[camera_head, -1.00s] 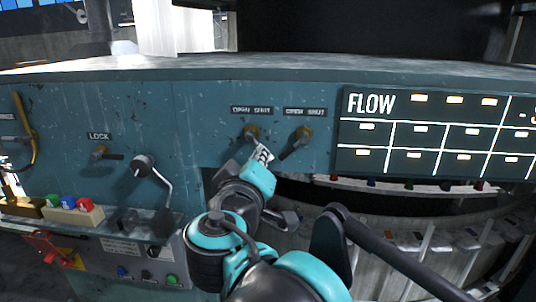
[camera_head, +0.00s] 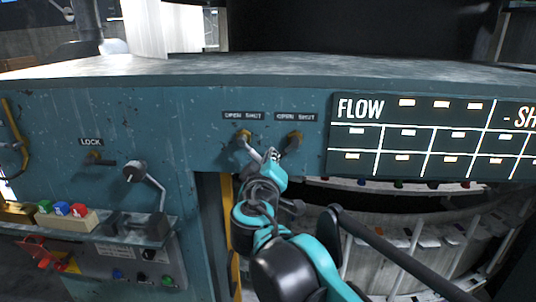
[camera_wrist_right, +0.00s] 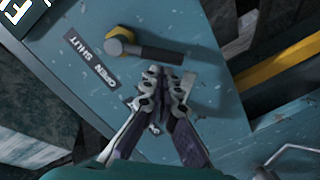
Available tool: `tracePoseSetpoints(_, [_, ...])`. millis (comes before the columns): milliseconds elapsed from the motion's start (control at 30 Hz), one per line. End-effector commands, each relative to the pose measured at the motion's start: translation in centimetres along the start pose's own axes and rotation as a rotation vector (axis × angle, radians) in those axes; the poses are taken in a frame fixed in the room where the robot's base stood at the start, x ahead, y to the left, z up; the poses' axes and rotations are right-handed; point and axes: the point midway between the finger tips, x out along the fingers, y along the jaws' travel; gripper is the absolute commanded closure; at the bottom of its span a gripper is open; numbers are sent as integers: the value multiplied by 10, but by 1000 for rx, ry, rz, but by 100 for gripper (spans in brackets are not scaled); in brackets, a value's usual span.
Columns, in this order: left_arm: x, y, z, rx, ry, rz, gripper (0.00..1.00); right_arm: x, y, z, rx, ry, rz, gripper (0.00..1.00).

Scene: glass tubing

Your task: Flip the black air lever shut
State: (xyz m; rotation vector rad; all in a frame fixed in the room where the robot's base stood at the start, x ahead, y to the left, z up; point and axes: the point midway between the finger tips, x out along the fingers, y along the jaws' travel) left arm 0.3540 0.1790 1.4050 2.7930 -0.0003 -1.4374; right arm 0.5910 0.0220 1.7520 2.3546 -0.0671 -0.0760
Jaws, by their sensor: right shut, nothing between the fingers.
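The black lever hangs from a brass knob (camera_head: 293,140) under the right OPEN SHUT label. Its black handle (camera_wrist_right: 160,55) shows in the right wrist view, running from the brass knob (camera_wrist_right: 122,40); in the head view my gripper hides most of it. It slants down and left, toward the OPEN side. My right gripper (camera_head: 274,156) is shut and empty, with its fingertips (camera_wrist_right: 165,80) beside the black handle on its left, as seen from the head. Contact cannot be told. My left gripper is not in view.
A second valve (camera_head: 244,136) with a grey handle is just left of the gripper. The FLOW board (camera_head: 430,135) is to the right. A LOCK lever (camera_head: 98,159), a crank (camera_head: 150,180) and coloured buttons (camera_head: 62,209) are on the left. Open panel face lies between.

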Motion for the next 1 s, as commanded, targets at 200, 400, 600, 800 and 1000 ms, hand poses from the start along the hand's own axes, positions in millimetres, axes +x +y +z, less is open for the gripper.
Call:
tracePoseSetpoints(200, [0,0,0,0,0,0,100,0,0,0,-4,0,0,100])
tracePoseSetpoints(400, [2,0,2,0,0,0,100,0,-1,3,-43,0,2,100])
tracePoseSetpoints(600, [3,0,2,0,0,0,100,0,-2,4,-72,0,4,100])
tracePoseSetpoints(800, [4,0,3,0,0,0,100,0,-2,6,-106,0,5,100])
tracePoseSetpoints(1000, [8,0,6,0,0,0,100,0,-4,11,-183,-1,9,100])
